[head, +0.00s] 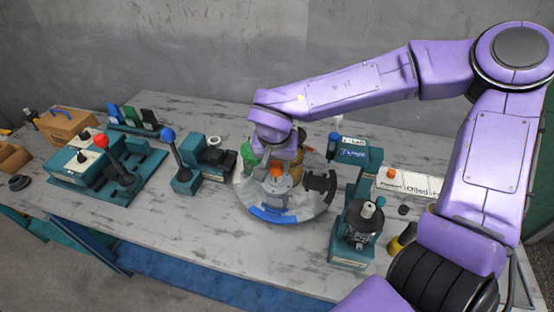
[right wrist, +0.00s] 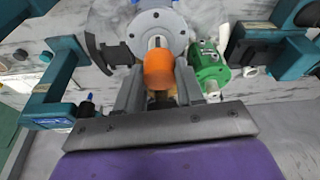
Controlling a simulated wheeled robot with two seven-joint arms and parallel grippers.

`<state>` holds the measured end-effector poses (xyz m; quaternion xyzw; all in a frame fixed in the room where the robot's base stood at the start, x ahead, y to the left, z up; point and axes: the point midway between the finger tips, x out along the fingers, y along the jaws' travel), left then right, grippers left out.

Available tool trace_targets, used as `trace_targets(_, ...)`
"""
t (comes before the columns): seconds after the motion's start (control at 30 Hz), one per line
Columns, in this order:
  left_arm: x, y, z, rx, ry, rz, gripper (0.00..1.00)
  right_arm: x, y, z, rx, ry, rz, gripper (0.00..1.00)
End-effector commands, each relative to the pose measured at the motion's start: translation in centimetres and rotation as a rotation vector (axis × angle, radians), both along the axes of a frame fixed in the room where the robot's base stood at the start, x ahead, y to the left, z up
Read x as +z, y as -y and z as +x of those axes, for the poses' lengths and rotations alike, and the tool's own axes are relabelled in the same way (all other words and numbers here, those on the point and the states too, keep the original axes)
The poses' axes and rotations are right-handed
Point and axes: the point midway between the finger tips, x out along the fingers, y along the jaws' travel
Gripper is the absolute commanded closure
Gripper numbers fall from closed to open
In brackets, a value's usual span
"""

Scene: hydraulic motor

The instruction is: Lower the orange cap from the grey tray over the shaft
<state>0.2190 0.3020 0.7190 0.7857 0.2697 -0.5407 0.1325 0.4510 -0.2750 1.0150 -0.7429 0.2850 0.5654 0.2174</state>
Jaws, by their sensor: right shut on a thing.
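The orange cap (head: 277,173) is between the fingers of my right gripper (head: 278,160), which is shut on it. In the right wrist view the cap (right wrist: 158,70) sits between the two grey fingers of the gripper (right wrist: 158,85). The grey round motor flange (right wrist: 157,20) lies just beyond the cap, with a short pale shaft (right wrist: 156,42) partly hidden by it. In the head view the grey motor body (head: 279,188) is directly under the cap. I cannot tell whether the cap touches the shaft. My left gripper is not in view.
A pale tray with a label (head: 415,186) lies to the right, with another small orange piece (head: 391,173) at its left end. A green part (right wrist: 208,66) stands close beside the right finger. A teal press stand (head: 352,247) is at the front right. Lever units (head: 120,172) are left.

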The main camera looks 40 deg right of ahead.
Motion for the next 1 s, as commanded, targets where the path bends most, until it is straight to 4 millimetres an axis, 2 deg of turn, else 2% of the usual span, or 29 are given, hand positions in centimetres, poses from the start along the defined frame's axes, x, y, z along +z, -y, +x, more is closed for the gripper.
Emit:
trace_targets(0.33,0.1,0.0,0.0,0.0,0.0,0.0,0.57,-0.1,0.0,0.0,0.0,0.0,0.0,0.91)
trace_targets(0.7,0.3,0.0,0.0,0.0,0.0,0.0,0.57,-1.3,0.0,0.0,0.0,-0.001,0.001,0.91)
trace_targets(0.93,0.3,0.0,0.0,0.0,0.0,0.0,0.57,-1.3,0.0,0.0,0.0,0.0,0.0,0.91)
trace_targets(0.97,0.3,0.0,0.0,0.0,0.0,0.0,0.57,-1.3,0.0,0.0,0.0,0.0,0.0,0.53)
trace_targets(1.0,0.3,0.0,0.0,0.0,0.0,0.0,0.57,-1.3,0.0,0.0,0.0,0.0,0.0,0.4)
